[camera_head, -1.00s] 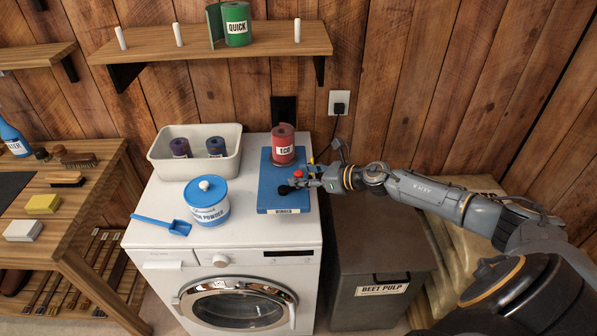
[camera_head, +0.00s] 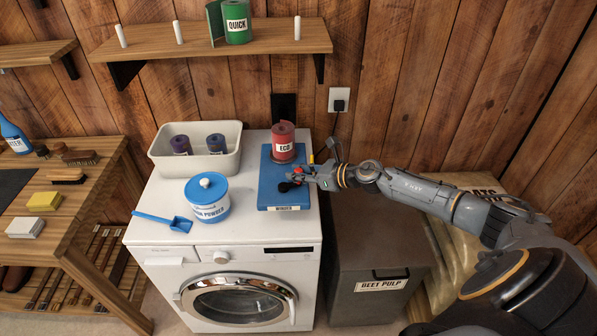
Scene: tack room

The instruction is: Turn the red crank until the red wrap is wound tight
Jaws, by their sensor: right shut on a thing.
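The red wrap (camera_head: 283,143), labelled ECO, stands upright as a roll on the blue winder board (camera_head: 274,196), on top of the washing machine. My right gripper (camera_head: 296,180) reaches in from the right, low over the board in front of the roll. It is shut on the red crank (camera_head: 297,171), of which only a small red part shows between the fingers. A black round end (camera_head: 284,187) shows just left of the fingers. How tight the wrap is wound cannot be told. My left gripper is not in view.
A blue-lidded powder tub (camera_head: 207,197) and a blue scoop (camera_head: 163,221) stand left of the board. A cream bin (camera_head: 161,163) with two dark rolls is behind them. A dark beet pulp bin (camera_head: 380,260) stands right of the washer (camera_head: 160,205). A shelf (camera_head: 270,40) hangs above.

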